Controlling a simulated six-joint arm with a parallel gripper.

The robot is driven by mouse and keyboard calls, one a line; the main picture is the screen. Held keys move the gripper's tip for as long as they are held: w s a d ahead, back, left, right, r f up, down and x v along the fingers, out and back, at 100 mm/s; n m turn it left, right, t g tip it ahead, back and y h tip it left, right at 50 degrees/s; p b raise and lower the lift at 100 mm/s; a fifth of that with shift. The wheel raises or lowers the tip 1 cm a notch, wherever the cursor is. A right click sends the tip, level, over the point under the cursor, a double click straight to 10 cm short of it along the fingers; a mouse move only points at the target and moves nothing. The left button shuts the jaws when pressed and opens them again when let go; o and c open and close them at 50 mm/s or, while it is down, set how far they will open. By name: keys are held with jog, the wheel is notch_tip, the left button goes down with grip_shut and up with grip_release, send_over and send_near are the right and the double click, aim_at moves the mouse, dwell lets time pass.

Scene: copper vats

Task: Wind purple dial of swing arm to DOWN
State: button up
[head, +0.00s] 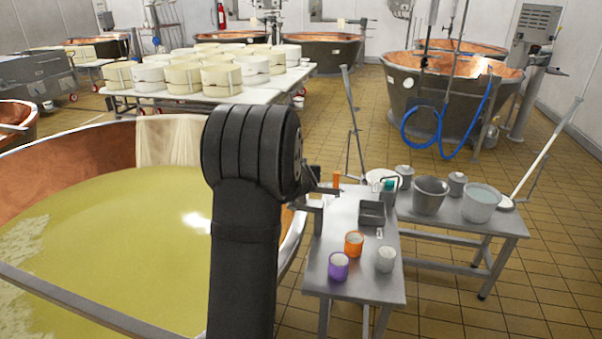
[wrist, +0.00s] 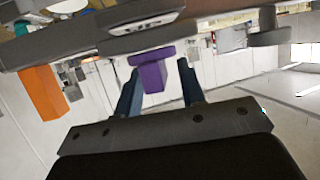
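The purple dial (wrist: 152,76) is a block-like handle that hangs from a grey metal bar, apparently the swing arm (wrist: 90,47), across the top of the wrist view. My gripper (wrist: 159,70) is open, with one blue finger on each side of the purple dial. A gap shows between the dial and the right finger. The left finger overlaps the dial's edge in the picture, and I cannot tell if they touch. An orange block-like part (wrist: 43,93) hangs left of the dial. I cannot read any dial marking. In the head view my arm hides the dial and fingertips.
A metal table (head: 335,287) stands right of my arm, with a purple cup (head: 338,266), an orange cup (head: 354,244) and a grey cup (head: 386,259). A large copper vat (head: 60,155) of yellow liquid is at left. Tiled floor is open at right.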

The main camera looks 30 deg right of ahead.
jog(key=v, duration=1.7)
jog(key=shift+d, duration=0.1)
jog(key=s+d+f+m+g+h, duration=0.35)
jog(key=s+d+f+g, duration=0.35)
jog(key=s+f, duration=0.35)
jog(key=w+a+r+n+t+y, duration=0.1)
jog(key=w+a+r+n+t, duration=0.15)
jog(key=w+t, duration=0.3)
jog(key=w+a+r+n+t+y, duration=0.1)
jog(key=w+a+n+t, duration=0.1)
jog(key=w+a+t, duration=0.3)
jog(key=shift+m+t, duration=0.3)
jog(key=shift+t, duration=0.05)
jog(key=x, duration=0.8)
jog(key=d+x, duration=0.1)
jog(key=x, duration=0.7)
jog(key=shift+w+d, duration=0.1)
jog(key=shift+w, duration=0.05)
